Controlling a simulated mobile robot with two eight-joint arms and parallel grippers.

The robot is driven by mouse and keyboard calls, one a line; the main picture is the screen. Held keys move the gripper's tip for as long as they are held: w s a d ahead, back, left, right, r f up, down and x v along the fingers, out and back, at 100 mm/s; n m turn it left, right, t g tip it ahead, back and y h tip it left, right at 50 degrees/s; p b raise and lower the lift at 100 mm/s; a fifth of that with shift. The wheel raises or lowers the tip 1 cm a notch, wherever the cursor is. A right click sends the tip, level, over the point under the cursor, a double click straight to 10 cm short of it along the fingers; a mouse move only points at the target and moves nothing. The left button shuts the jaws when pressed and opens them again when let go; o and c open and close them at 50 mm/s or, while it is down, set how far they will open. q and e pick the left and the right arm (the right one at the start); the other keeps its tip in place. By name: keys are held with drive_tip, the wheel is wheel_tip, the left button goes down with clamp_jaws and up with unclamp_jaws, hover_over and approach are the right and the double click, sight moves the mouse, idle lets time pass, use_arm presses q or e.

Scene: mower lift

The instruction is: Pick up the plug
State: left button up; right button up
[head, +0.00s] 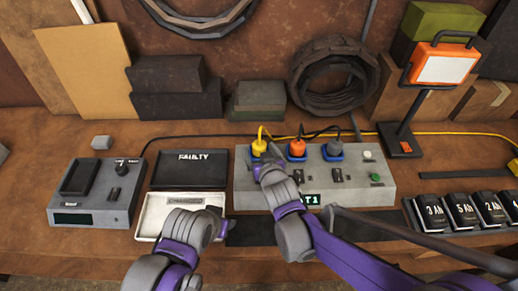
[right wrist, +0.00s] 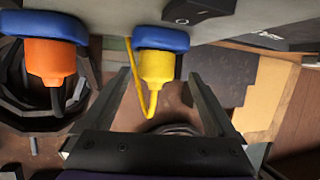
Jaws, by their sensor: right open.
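A yellow plug (head: 259,147) sits in the left socket of a grey socket box (head: 375,177). An orange plug (head: 297,147) and a grey plug (head: 334,149) stand in the sockets to its right. My right gripper (head: 263,162) is at the yellow plug. In the right wrist view, the open jaws (right wrist: 160,80) lie on either side of the yellow plug (right wrist: 156,68), with gaps at both sides. The orange plug (right wrist: 50,62) is outside the jaws, at left. My left gripper (head: 226,222) is low beside the white tray; its jaw opening is unclear.
A grey device (head: 92,195) is farther left. A work lamp (head: 440,65) and a row of black numbered blocks (head: 460,212) stand at right. Cables run behind the box.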

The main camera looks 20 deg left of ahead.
sight(257, 142)
drive_tip(key=shift+d+p+x, duration=0.1)
drive_tip(key=shift+p+x, duration=0.1)
drive_tip(key=shift+x, duration=1.3)
drive_tip(key=shift+d+p+x, duration=0.15)
drive_tip(key=shift+x, duration=1.3)
clamp_jaws()
